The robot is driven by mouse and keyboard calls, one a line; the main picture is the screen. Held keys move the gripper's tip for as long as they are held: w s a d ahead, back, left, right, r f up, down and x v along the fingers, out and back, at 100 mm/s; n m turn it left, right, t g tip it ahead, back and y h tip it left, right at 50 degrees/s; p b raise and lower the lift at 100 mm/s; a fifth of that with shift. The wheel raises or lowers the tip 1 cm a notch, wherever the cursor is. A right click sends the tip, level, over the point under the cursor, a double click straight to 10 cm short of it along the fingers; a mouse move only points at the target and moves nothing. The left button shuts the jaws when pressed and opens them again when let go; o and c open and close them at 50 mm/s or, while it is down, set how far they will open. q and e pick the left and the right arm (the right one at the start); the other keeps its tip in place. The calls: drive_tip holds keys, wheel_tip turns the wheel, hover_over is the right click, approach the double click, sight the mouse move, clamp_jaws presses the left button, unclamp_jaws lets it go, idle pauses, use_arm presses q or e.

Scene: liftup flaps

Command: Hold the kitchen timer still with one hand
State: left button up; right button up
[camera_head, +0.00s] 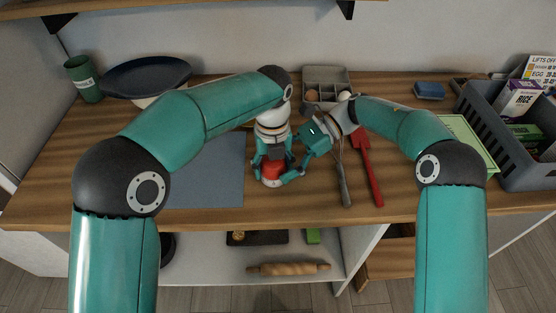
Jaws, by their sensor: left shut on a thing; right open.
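The kitchen timer (271,169) is a small round thing with a red body and a pale base, near the front middle of the wooden counter. My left gripper (272,163) reaches down from above and is shut on the timer's red part. The gripper fingers hide part of the timer.
A grey-blue mat (215,180) lies left of the timer. A whisk (343,180) and a red spatula (368,170) lie just right. A grey egg box (326,80) stands behind. A grey crate (500,150) stands far right. The counter's front strip is clear.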

drive_tip(key=c, duration=1.1)
drive_tip(key=shift+c, duration=0.2)
drive_tip(key=shift+m+t, duration=0.3)
drive_tip(key=shift+t, duration=0.1)
drive_tip(key=shift+s+m+t+y, duration=0.15)
drive_tip(key=shift+m+t+y, duration=0.05)
drive_tip(key=shift+m+t, duration=0.9)
drive_tip(key=shift+s+m+t+y, duration=0.1)
drive_tip(key=shift+m+t+y, duration=0.1)
drive_tip(key=shift+m+t, duration=0.85)
drive_tip(key=o, duration=1.1)
drive_tip(key=shift+o, duration=0.2)
